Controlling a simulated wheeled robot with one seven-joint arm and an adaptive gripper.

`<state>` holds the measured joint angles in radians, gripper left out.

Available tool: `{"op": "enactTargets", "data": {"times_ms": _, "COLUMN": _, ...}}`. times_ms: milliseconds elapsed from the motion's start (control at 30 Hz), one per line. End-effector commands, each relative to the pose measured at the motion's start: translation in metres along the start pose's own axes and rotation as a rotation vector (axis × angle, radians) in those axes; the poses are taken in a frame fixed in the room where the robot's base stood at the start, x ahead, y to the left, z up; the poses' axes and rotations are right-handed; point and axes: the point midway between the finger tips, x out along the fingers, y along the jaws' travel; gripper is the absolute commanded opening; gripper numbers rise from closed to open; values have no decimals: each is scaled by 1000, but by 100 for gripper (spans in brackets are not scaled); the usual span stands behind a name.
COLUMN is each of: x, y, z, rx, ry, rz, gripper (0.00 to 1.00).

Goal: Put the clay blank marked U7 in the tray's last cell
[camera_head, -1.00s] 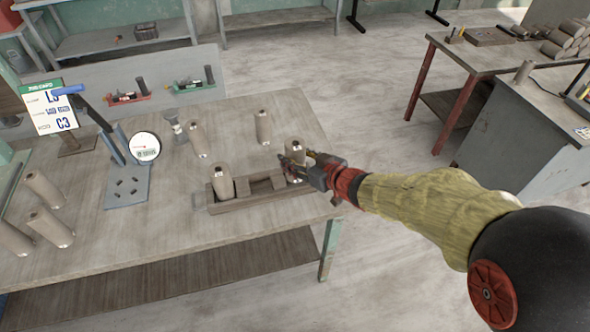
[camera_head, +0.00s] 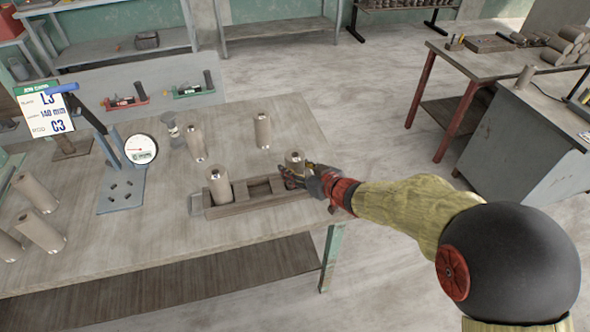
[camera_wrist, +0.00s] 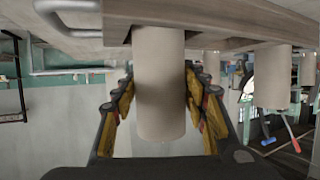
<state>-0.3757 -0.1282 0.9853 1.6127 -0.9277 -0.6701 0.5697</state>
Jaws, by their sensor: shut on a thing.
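The wooden tray (camera_head: 235,209) lies near the table's front right corner. Its left cell holds an upright clay blank (camera_head: 219,187), and its middle cell (camera_head: 258,187) is empty. My gripper (camera_head: 290,175) is at the tray's right end cell, shut on another upright clay blank (camera_head: 295,158). In the wrist view, which is upside down, the held blank (camera_wrist: 160,85) stands between my fingers (camera_wrist: 160,105), with its lower end at the tray (camera_wrist: 225,18). The fingers partly hide that cell in the head view, so its seating depth is unclear. I cannot read a U7 mark.
Two upright blanks (camera_head: 262,131) (camera_head: 196,143) stand behind the tray. Several blanks (camera_head: 40,232) are at the left. A dial gauge stand (camera_head: 122,190) and a sign (camera_head: 46,112) stand at the back left. Bare tabletop lies left of the tray.

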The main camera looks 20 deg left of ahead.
Motion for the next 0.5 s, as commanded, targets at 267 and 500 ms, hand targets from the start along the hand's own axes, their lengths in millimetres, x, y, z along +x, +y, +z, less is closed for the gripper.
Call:
{"op": "enactTargets", "data": {"times_ms": 267, "x": 1, "y": 0, "z": 3, "rx": 0, "ry": -1, "rz": 0, "gripper": 49}}
{"op": "enactTargets", "data": {"times_ms": 500, "x": 1, "y": 0, "z": 3, "rx": 0, "ry": -1, "rz": 0, "gripper": 62}}
